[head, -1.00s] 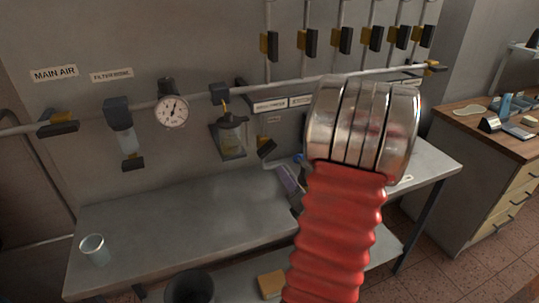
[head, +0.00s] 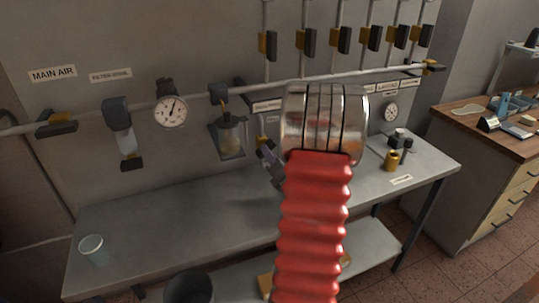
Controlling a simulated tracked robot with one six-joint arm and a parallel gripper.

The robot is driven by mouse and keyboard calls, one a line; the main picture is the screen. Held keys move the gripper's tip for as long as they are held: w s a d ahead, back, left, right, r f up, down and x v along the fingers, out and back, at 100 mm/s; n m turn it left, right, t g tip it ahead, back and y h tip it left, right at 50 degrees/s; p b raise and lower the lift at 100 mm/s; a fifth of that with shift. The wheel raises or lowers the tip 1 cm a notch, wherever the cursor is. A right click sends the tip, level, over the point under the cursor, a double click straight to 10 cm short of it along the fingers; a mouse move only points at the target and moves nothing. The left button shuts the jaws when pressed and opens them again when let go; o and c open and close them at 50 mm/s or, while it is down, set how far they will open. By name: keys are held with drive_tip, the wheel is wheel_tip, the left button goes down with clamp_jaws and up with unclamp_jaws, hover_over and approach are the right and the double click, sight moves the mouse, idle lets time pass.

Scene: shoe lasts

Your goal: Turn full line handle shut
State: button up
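Several yellow-and-black valve handles show in the head view, and I cannot read which one is labelled full line. One small yellow handle (head: 262,142) sits below the pipe, right of the oil bowl (head: 231,136), and is partly covered. My gripper (head: 266,150), a grey-purple piece beside my red arm, is close to that handle. I cannot tell whether it touches the handle. Its fingers are too small and hidden to judge. A row of handles, one of them this handle (head: 305,40), hangs on the upright pipes above. The MAIN AIR handle (head: 57,122) is at the far left.
A pressure gauge (head: 171,110) and a filter bowl (head: 122,138) hang on the pipe at left. The grey bench (head: 170,215) below is mostly clear, with a glass (head: 92,248) at left and a brass piece (head: 391,160) at right. My arm blocks the middle.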

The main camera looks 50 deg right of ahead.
drive_tip(key=shift+w+d, duration=0.25)
drive_tip(key=shift+w, duration=0.15)
clamp_jaws()
